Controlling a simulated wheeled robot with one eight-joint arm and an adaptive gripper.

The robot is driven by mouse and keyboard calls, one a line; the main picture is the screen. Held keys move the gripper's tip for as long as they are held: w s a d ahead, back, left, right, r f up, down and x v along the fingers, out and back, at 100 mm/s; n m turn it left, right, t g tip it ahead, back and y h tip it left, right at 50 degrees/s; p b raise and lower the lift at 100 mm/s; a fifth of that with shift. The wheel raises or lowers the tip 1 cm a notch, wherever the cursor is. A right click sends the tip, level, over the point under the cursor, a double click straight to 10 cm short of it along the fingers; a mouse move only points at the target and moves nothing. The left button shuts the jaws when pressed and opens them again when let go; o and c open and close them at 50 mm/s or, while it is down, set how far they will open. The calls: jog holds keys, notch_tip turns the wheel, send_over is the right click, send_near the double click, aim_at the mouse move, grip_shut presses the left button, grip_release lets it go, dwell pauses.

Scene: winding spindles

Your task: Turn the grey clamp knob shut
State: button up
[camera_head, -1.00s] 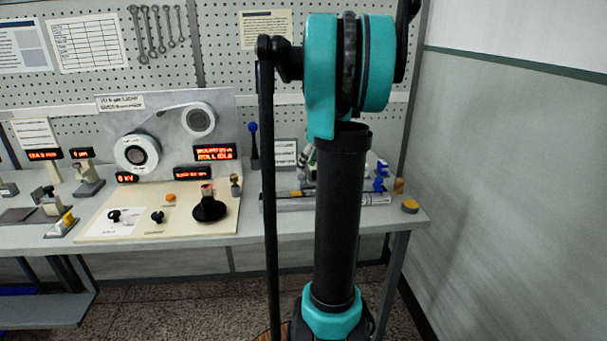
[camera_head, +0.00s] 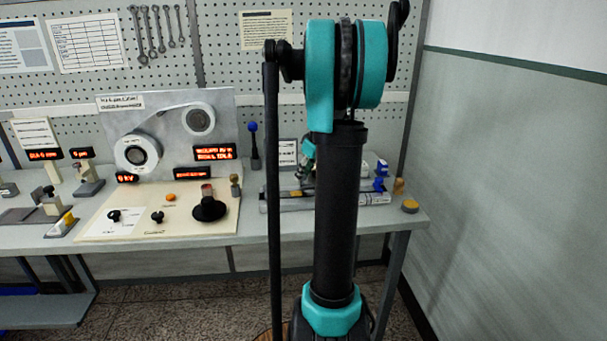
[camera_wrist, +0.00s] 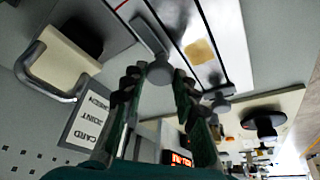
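In the wrist view, a grey round clamp knob (camera_wrist: 160,73) shows between the tips of my gripper (camera_wrist: 157,82). The two dark green fingers stand apart, with a visible gap below the knob. Whether either fingertip touches the knob I cannot tell. A grey block (camera_wrist: 148,33) lies just beyond the knob, beside a pale strip with dark rods. A second grey knob-like part (camera_wrist: 219,104) stands to the right of the fingers. In the head view my arm column hides most of the gripper and the clamp fixture (camera_head: 284,205).
A cream block with a metal handle (camera_wrist: 48,70) and a printed card (camera_wrist: 86,122) lie left of the fingers. A black knob (camera_head: 209,209) stands on the cream panel (camera_head: 130,230).

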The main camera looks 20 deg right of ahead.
grip_shut()
jog(key=m+h, duration=0.1)
jog(key=m, duration=0.2)
jog(key=shift+a+m+t, duration=0.15)
jog(key=shift+m+t, duration=0.25)
jog(key=m+h, duration=0.2)
jog(key=m, duration=0.2)
jog(key=shift+a+m, duration=0.15)
jog(key=shift+m, duration=0.15)
jog(key=m+h, duration=0.1)
jog(key=m, duration=0.1)
jog(key=m+g+h, duration=0.1)
jog(key=m, duration=0.2)
jog(key=shift+w+a, duration=0.1)
jog(key=shift+m+g+h, duration=0.6)
jog(key=shift+m+g, duration=0.1)
jog(key=shift+m, duration=1.6)
